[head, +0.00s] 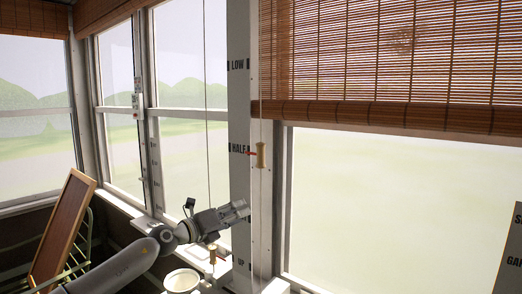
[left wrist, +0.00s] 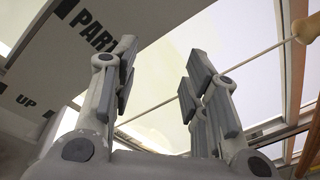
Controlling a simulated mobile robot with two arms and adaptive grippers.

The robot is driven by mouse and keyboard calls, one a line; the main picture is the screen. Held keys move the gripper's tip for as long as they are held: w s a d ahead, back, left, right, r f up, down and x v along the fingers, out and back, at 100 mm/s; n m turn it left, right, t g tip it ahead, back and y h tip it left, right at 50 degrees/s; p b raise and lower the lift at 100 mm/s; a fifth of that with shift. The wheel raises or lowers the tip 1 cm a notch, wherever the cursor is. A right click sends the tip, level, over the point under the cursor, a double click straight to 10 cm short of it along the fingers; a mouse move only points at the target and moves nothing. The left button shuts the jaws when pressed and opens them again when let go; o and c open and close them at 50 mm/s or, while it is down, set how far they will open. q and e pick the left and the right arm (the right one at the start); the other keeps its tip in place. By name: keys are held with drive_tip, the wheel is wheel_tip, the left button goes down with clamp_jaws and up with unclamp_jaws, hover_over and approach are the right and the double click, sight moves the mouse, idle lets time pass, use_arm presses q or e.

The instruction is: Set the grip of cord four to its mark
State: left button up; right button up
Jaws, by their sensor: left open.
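A wooden grip (head: 261,155) hangs on a cord at the right of the white marked post (head: 239,100), level with the HALF label and a small red pointer. A second wooden grip (head: 212,253) hangs low on another cord, left of the post. Which one is cord four, I cannot tell. My left gripper (head: 244,210) is open and empty beside the post, below HALF and above UP. In the left wrist view, a cord (left wrist: 160,106) crosses the space between my open fingers (left wrist: 158,82), with a wooden grip (left wrist: 307,29) at upper right. My right gripper is not in view.
A brown bamboo blind (head: 390,118) hangs partly down over the right window. A white bowl-like vessel (head: 181,281) stands below my left arm. A framed board (head: 62,225) leans at left. A dark labelled panel (head: 512,250) stands at the right edge.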

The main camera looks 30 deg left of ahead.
sight(258, 148)
use_arm(q)
drive_tip(key=s+d+r+m, duration=0.2)
drive_tip(key=s+r+m, duration=0.25)
drive_tip(key=r, duration=0.45)
drive_tip(key=s+d+r+m, duration=0.25)
drive_tip(key=r+m, duration=0.25)
drive_tip(key=r, duration=0.4)
drive_tip(key=shift+n, duration=0.25)
drive_tip(key=p+x, duration=0.2)
drive_tip(key=x, duration=0.1)
drive_tip(key=p+x, duration=0.6)
drive_tip(key=shift+w+a+r, duration=0.1)
drive_tip(key=shift+w+r, duration=0.2)
drive_tip(key=shift+r, duration=0.05)
drive_tip(key=shift+w+f, duration=0.15)
drive_tip(key=shift+w, duration=0.35)
drive_tip(key=shift+c, duration=0.4)
clamp_jaws()
